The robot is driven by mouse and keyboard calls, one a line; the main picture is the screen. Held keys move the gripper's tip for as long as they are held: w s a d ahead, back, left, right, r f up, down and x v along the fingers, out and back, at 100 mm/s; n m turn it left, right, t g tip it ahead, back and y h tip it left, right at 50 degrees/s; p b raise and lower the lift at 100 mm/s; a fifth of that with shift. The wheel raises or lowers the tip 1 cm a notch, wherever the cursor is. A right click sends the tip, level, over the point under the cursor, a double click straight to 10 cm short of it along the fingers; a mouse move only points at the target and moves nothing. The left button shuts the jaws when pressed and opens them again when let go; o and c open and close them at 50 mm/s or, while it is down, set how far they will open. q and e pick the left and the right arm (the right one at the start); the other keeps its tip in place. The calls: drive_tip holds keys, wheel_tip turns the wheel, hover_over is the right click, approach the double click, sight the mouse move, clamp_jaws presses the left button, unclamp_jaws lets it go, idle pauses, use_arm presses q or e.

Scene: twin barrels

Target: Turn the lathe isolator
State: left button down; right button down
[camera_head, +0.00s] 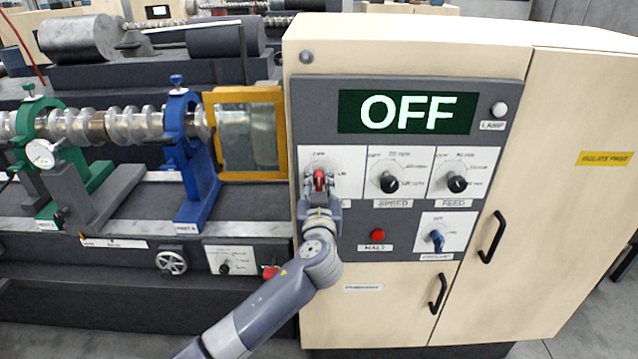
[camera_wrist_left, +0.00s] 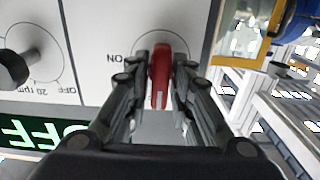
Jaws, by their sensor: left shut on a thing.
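The lathe isolator is a red rotary handle (camera_head: 319,180) on a white plate at the left of the dark control panel. In the left wrist view the red handle (camera_wrist_left: 160,72) stands between my fingers, near the printed word ON. My left gripper (camera_head: 319,188) is at the handle, with a finger on each side; it also shows in the wrist view (camera_wrist_left: 160,85), shut on the handle. The display (camera_head: 406,112) above reads OFF. The gripper hides much of the isolator's plate in the head view. My right gripper is not in view.
The speed knob (camera_head: 389,182), feed knob (camera_head: 457,182), red halt button (camera_head: 378,235) and blue-handled switch (camera_head: 437,240) sit close to the right. A yellow-framed guard (camera_head: 283,135) stands just left. Cabinet door handles (camera_head: 492,238) stick out lower right.

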use_arm(q)
drive_tip(key=shift+f+m+b, duration=0.2)
drive_tip(key=shift+m+b, duration=0.3)
drive_tip(key=shift+b, duration=0.2)
drive_tip(key=shift+d+m+b, duration=0.1)
drive_tip(key=shift+m+b, duration=0.5)
drive_tip(key=shift+b, duration=0.1)
drive_tip(key=shift+m, duration=0.5)
drive_tip(key=shift+r+m+b, duration=0.1)
drive_tip(key=shift+m+b, duration=0.3)
drive_tip(key=shift+m, duration=0.5)
drive_tip(key=m, duration=0.2)
drive_tip(key=shift+d+m, duration=0.1)
drive_tip(key=shift+m, duration=0.2)
drive_tip(key=m+p, duration=0.1)
drive_tip(key=m, duration=0.2)
drive_tip(key=shift+m, duration=0.4)
drive_tip(key=m+p, duration=0.1)
drive_tip(key=m, duration=0.2)
drive_tip(key=shift+d, duration=0.1)
drive_tip(key=shift+f+m+p, duration=0.2)
drive_tip(key=shift+m+p, duration=0.35)
drive_tip(key=shift+m, duration=1.15)
